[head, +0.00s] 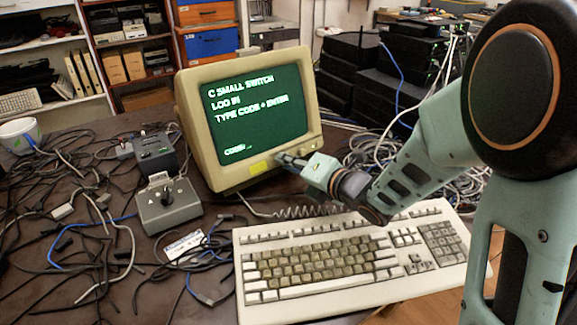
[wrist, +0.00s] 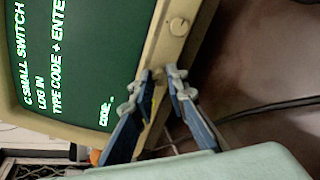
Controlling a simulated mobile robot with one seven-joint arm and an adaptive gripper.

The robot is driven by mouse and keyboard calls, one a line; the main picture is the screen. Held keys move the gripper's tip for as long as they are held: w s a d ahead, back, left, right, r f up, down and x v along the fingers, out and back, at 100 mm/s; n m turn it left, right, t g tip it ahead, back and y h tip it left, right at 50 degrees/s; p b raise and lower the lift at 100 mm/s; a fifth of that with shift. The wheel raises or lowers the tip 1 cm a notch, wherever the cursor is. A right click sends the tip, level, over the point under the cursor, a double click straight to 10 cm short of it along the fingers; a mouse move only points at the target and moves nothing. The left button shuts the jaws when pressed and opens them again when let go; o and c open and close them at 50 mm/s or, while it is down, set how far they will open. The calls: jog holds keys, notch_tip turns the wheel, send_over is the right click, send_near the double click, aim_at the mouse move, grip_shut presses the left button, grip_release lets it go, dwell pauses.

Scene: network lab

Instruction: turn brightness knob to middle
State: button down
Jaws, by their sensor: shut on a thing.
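An old beige monitor (head: 223,168) with a lit green screen stands on the table. Its lower front bezel also shows in the wrist view (wrist: 158,50). My gripper (head: 281,157) reaches the bezel's lower right part from the right. In the wrist view my gripper (wrist: 162,76) is shut on a small knob there; the fingertips hide that knob and its pointer angle cannot be read. A second round cream knob (wrist: 178,27) is free, just above the fingertips in the wrist view. No label shows which knob is brightness.
A large beige keyboard (head: 330,262) lies in front of the monitor, below my arm. A grey box with a small lever (head: 168,206) stands to the left. Loose cables (head: 75,225) cover the left of the table. Black network boxes (head: 350,55) are stacked behind at right.

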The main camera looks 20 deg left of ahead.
jog(key=m+b, duration=0.1)
jog(key=m, duration=0.2)
jog(key=shift+m, duration=2)
jog(key=c, duration=1.9)
grip_release()
jog(key=v, duration=1.2)
jog(key=shift+d, duration=0.1)
